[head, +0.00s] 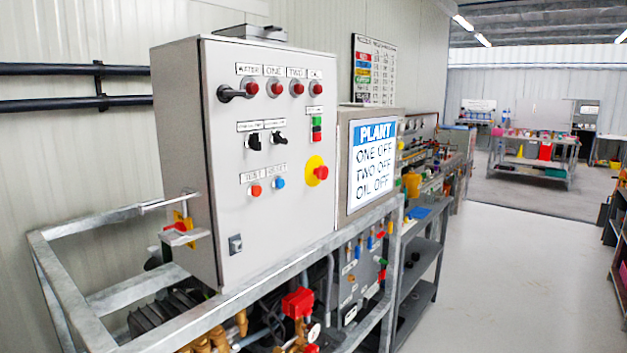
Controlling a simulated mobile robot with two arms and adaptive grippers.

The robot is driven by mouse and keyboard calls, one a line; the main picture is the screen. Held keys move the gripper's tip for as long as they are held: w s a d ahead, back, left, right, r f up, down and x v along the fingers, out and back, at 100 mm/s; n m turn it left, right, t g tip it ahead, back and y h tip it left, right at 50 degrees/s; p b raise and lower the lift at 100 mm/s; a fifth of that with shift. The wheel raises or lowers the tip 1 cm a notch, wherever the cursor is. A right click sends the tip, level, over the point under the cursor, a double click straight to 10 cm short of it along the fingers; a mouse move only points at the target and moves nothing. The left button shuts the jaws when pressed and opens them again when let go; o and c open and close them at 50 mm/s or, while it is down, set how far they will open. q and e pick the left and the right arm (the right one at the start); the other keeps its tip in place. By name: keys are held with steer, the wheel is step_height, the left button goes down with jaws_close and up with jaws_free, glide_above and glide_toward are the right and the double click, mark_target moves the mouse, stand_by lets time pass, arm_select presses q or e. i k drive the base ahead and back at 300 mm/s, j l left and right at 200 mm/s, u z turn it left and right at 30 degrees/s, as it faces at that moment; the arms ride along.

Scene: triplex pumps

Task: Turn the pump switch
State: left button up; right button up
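A grey control cabinet (225,205) stands on a metal frame at the left. I cannot tell which is the pump switch. The plant sign (374,165) reads ONE OFF, TWO OFF, OIL OFF. Neither of my grippers is in view.
A red emergency button (321,172) on yellow sits right of the switches. A yellow-and-red switch (182,227) is on the cabinet's left side. The galvanised frame rail (215,312) runs in front, with pipes and valves below. The floor (490,290) at right is clear.

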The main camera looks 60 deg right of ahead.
mark_target(253, 140)
steer(key=z, duration=1.7)
